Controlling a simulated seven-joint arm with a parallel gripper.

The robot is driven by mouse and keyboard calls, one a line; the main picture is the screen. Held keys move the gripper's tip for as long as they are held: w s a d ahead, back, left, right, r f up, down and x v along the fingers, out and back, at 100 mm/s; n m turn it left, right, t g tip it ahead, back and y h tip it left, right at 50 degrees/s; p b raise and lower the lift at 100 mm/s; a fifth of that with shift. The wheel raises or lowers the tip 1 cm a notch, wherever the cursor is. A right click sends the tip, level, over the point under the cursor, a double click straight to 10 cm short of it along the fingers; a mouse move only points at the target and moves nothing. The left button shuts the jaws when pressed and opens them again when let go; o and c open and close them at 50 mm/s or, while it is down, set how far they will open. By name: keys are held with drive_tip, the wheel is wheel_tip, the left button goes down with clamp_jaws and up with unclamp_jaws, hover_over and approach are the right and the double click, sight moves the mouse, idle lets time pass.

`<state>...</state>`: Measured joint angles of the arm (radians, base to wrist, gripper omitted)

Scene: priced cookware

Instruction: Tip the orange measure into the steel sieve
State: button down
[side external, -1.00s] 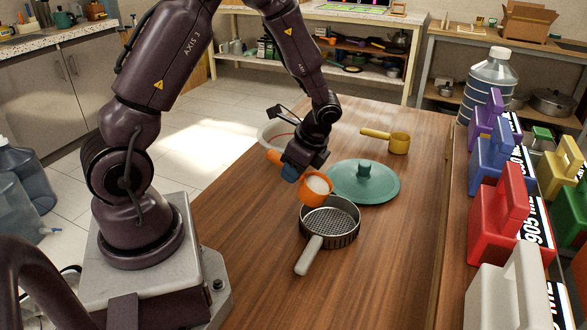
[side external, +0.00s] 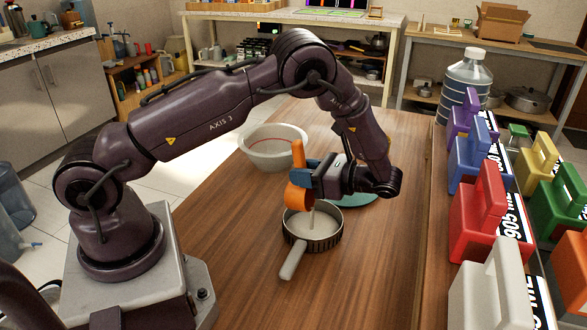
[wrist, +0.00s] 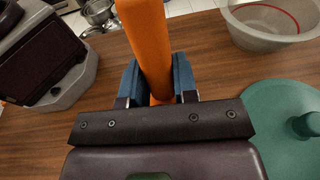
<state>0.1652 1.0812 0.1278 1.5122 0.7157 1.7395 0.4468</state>
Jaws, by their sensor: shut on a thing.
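My gripper (side external: 303,174) is shut on the handle of the orange measure (side external: 297,197), with its blue fingers on both sides of the handle in the wrist view (wrist: 158,78). The measure is tipped on its side, handle pointing up, above the steel sieve (side external: 318,247). A thin pale stream falls from the measure into the sieve. Pale material covers the sieve's inside. The sieve stands on the wooden table, its light handle toward the front left. The measure's cup and the sieve are hidden in the wrist view; the orange handle (wrist: 146,38) shows there.
A white bowl with a red line (side external: 270,158) stands behind the measure. A teal lid (side external: 362,201) lies behind the sieve, partly covered by my arm. Coloured blocks, including a red one (side external: 480,226), and a large bottle (side external: 462,92) line the right side. The front table is clear.

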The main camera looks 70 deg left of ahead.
drive_tip(key=shift+w+d+f+g+y, duration=0.2)
drive_tip(key=shift+w+d+g+y, duration=0.25)
drive_tip(key=shift+g+y, duration=0.1)
drive_tip(key=shift+w+d+f+g+y, duration=0.2)
drive_tip(key=shift+w+d+g+y, duration=0.1)
drive_tip(key=shift+d+g+y, duration=0.2)
drive_tip(key=shift+w+d+g+y, duration=0.4)
drive_tip(key=shift+g+y, duration=0.15)
drive_tip(key=shift+y, duration=0.2)
idle(0.9)
drive_tip(key=s+a+t+h, duration=0.1)
drive_tip(key=h, duration=0.1)
drive_tip(key=s+a+r+t+h, duration=0.1)
drive_tip(key=a+t+h, duration=0.1)
drive_tip(key=s+a+t+h, duration=0.1)
drive_tip(key=s+t+h, duration=0.1)
drive_tip(key=shift+a+r, duration=0.25)
drive_tip(key=s+a+f+t+h, duration=0.1)
drive_tip(key=t+h, duration=0.2)
drive_tip(key=s+a+f+t+h, duration=0.1)
drive_tip(key=t+h, duration=0.1)
drive_tip(key=h, duration=0.1)
drive_tip(key=a+f+t+h, duration=0.1)
drive_tip(key=t+h, duration=0.2)
drive_tip(key=shift+s+a+t+h, duration=0.2)
drive_tip(key=shift+s+t+h, duration=0.1)
drive_tip(key=shift+s, duration=0.1)
